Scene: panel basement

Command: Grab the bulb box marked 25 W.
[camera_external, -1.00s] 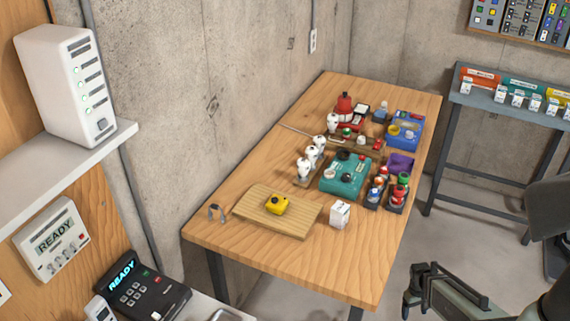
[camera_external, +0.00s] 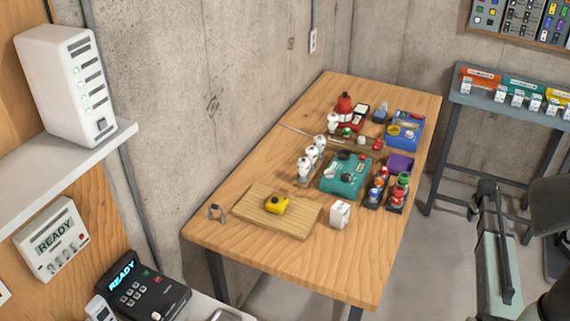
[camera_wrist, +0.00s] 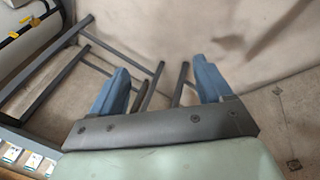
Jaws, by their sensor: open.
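Several small white boxes (camera_external: 517,99) stand in a row on the grey side table, in front of orange, teal and yellow sloped holders. Their print is too small to read, so I cannot tell which is marked 25 W. White box-like pieces (camera_wrist: 33,160) also show at the lower left of the wrist view. Another white box (camera_external: 340,214) stands alone on the wooden table; its marking is unreadable too. My gripper (camera_wrist: 163,80) is open and empty in the wrist view, with dark table legs and bare floor beyond its blue fingers.
The wooden table (camera_external: 330,265) carries a cutting board (camera_external: 250,207) with a yellow object, a teal case (camera_external: 345,174), white bulb-shaped items and small bottles. The grey side table (camera_external: 480,100) stands at the back right. Open floor lies between the tables.

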